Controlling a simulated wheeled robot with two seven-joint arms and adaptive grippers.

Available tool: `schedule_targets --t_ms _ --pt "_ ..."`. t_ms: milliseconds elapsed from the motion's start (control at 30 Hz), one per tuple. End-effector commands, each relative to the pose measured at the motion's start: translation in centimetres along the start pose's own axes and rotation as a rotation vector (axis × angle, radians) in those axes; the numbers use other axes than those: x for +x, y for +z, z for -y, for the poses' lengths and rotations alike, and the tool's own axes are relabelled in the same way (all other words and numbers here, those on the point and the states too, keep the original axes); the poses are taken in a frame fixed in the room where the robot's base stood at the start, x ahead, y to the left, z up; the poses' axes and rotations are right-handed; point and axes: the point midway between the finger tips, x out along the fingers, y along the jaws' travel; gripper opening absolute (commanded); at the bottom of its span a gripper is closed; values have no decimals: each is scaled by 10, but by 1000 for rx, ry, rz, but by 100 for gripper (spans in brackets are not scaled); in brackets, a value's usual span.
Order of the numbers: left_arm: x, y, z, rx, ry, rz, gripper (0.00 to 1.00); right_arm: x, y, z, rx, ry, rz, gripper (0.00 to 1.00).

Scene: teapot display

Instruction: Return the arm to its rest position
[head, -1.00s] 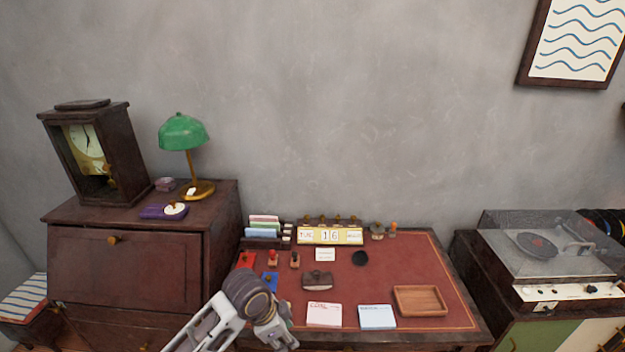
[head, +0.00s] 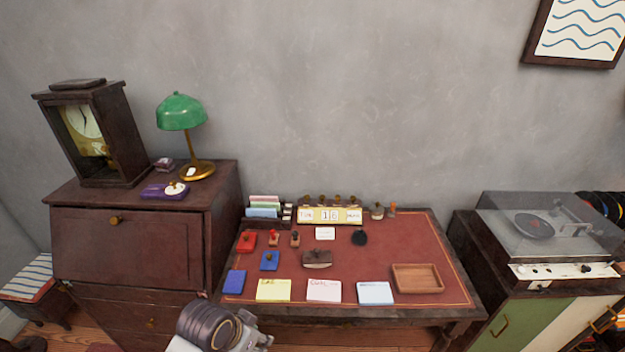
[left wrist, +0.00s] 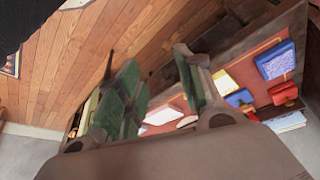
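My left arm (head: 218,328) shows at the bottom edge of the head view, below the front edge of the desk. Only its dark wrist joint and pale links show there; the fingers are not clearly visible. In the left wrist view my left gripper (left wrist: 157,83) has its two green-padded fingers apart with nothing between them. It is tilted, with the wooden floor (left wrist: 95,50) and part of the red desk top (left wrist: 262,105) beyond. My right gripper is in neither view.
The desk (head: 425,250) holds ink pads, stamps, paper cards, a calendar (head: 330,215) and a wooden tray (head: 418,278). A dark cabinet (head: 125,255) with a clock and green lamp (head: 181,112) stands left. A record player (head: 545,235) stands right.

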Motion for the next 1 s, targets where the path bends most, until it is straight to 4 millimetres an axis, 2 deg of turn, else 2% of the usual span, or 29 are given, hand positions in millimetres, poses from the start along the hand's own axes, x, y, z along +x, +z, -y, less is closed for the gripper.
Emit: schedule_targets --t_ms 200,400,867,1000 --pt "-7 35 15 -149 -60 22 37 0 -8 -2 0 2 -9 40" --pt "-12 57 26 -234 -104 36 37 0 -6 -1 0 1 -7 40" --pt "-23 91 40 -348 -173 64 37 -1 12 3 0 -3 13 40" --pt "-10 93 42 -350 -173 68 37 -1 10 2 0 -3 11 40"
